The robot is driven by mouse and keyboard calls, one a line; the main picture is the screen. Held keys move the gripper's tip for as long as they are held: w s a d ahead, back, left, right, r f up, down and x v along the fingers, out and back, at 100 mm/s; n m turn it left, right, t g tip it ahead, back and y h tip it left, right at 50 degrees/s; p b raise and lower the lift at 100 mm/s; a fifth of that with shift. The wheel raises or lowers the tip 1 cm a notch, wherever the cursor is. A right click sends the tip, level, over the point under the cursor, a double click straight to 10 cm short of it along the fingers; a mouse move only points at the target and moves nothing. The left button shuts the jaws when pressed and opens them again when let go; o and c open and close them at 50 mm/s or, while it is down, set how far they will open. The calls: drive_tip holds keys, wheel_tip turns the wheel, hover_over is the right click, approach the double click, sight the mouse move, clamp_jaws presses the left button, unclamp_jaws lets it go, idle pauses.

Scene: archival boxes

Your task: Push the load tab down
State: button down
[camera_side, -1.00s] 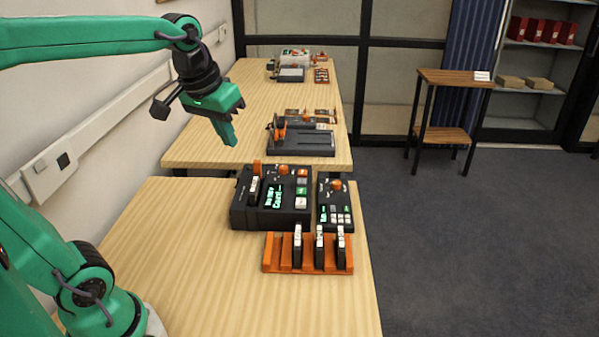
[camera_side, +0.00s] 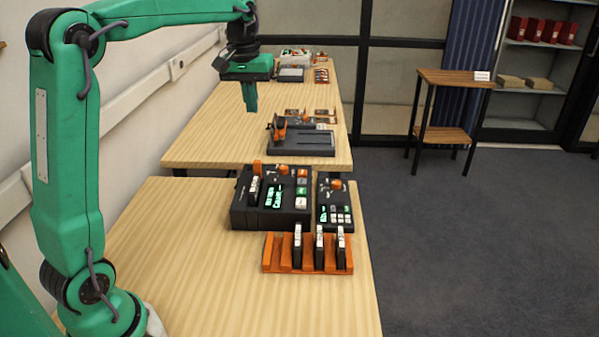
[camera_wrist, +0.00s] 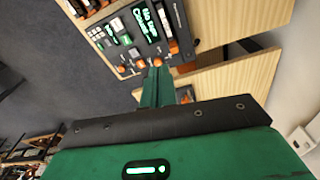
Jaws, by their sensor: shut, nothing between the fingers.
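A black deck (camera_side: 242,212) with a lit green screen (camera_side: 279,198) sits on the near table. An upright orange tab (camera_side: 257,167), which looks like the load tab, stands at its back left corner. A cartridge with a white label (camera_side: 254,188) stands upright just in front of the tab. My gripper (camera_side: 251,109) is shut and empty, pointing down, above and behind the deck in the side view, apart from the tab. In the wrist view the closed fingers (camera_wrist: 157,72) overlap the deck's edge by several orange parts; which is the tab is unclear.
An orange rack (camera_side: 308,268) with several upright cartridges stands in front of the deck. A smaller black keypad unit (camera_side: 336,217) is at its right. A dark device (camera_side: 305,142) sits on the table behind. The near table's left side is clear.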

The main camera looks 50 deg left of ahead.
drive_tip(key=n+g, duration=0.1)
drive_tip(key=n, duration=0.1)
hover_over(256, 161)
wheel_tip(256, 161, down, 3)
drive_tip(key=shift+f, duration=0.1)
drive_tip(key=shift+f, duration=0.1)
wheel_tip(256, 161, down, 14)
drive_tip(key=shift+r, duration=0.1)
idle(0.9)
drive_tip(key=shift+f, duration=1.85)
wheel_tip(256, 161, up, 14)
drive_tip(key=shift+r, duration=0.25)
